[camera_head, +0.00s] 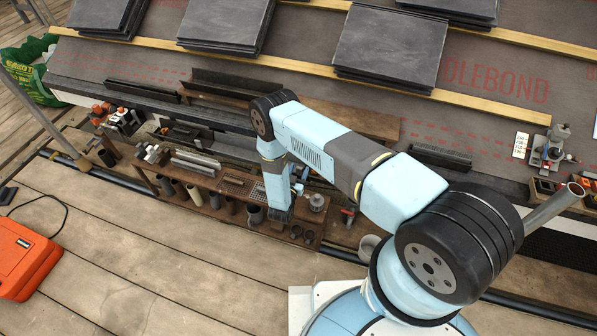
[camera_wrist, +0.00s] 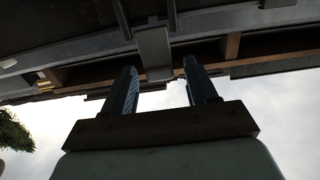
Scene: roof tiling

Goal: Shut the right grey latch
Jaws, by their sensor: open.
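My gripper (camera_wrist: 161,66) shows in the wrist view with its two dark fingers apart and nothing held between them. A flat grey piece (camera_wrist: 153,48) hangs from the dark structure just beyond and between the fingertips. It may be the grey latch, but I cannot tell for certain, nor whether it is open or shut. I cannot tell whether the fingers touch it. In the head view my arm reaches down to the edge of the roof, and its lower links hide the gripper's fingers. No right grey latch can be made out there.
Below the roof edge, a wooden rack (camera_head: 222,207) holds tubes and tools close to my arm. An orange case (camera_head: 22,262) lies on the planks at the left. Slate stacks (camera_head: 388,48) rest on the roof. The front planks (camera_head: 150,265) are mostly clear.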

